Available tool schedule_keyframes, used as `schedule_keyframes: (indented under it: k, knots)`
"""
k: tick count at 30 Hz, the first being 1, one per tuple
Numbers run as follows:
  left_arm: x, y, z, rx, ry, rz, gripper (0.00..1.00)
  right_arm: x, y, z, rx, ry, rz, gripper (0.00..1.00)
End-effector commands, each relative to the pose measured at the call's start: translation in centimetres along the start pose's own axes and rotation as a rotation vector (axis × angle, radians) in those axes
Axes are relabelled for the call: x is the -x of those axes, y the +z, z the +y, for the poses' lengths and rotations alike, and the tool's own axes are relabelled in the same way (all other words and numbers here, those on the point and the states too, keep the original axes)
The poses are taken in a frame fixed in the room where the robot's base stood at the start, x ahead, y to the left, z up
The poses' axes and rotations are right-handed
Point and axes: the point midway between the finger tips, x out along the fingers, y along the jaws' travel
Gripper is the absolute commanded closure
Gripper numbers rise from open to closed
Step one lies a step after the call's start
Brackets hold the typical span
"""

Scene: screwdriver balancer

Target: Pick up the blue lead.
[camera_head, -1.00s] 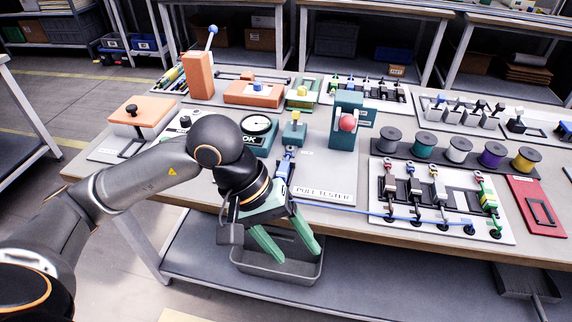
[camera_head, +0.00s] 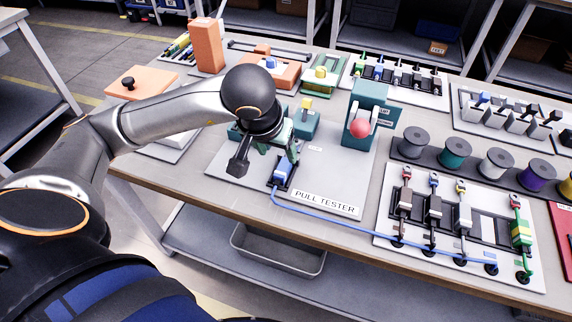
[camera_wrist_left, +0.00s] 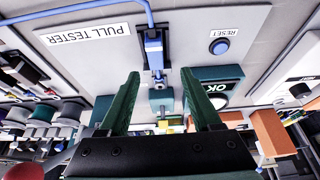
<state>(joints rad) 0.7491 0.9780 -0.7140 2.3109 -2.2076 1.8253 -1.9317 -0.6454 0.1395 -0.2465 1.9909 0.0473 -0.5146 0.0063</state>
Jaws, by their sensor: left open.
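The blue lead (camera_head: 283,172) lies on the grey pull tester plate (camera_head: 240,170), its blue connector in a dark holder beside the PULL TESTER label. Its thin blue cable runs right along the table front to the board of leads. My left gripper (camera_head: 277,143) is open and points down just behind the connector; its green fingers are partly hidden by the wrist. In the left wrist view the blue connector (camera_wrist_left: 153,48) is beyond the open fingertips (camera_wrist_left: 160,76), roughly in line with the gap between them. No contact shows. My right gripper is not in view.
A teal block with a red ball (camera_head: 360,127) stands right of the gripper. The board of leads (camera_head: 470,255) and a row of wire spools (camera_head: 455,153) are further right. A grey bin (camera_head: 270,255) is below the table's front edge.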

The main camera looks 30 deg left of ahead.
Motion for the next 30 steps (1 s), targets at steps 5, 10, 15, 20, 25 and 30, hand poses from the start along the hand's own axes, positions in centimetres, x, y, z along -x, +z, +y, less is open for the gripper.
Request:
schedule_keyframes:
  k: [5, 10, 15, 20, 25, 30]
  knots:
    - [-1.3, 0.0, 0.1, 0.000, 0.001, -0.002, 0.35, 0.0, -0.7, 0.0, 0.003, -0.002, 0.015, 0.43]
    - [-3.7, -0.1, 0.6, 0.001, 0.002, -0.006, 0.35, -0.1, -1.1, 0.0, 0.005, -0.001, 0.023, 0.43]
    - [-5.8, -0.2, 0.7, 0.000, 0.002, -0.003, 0.35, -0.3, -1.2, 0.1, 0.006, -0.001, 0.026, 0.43]
    - [-6.2, -0.3, 0.6, 0.000, 0.001, 0.000, 0.35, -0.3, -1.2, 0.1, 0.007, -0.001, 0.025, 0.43]
    - [-6.1, -0.3, 0.6, 0.000, 0.001, 0.000, 0.40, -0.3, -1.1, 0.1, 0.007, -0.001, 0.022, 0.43]
    - [-6.1, -0.3, 0.6, 0.000, 0.001, 0.000, 0.59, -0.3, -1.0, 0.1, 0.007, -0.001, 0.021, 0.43]
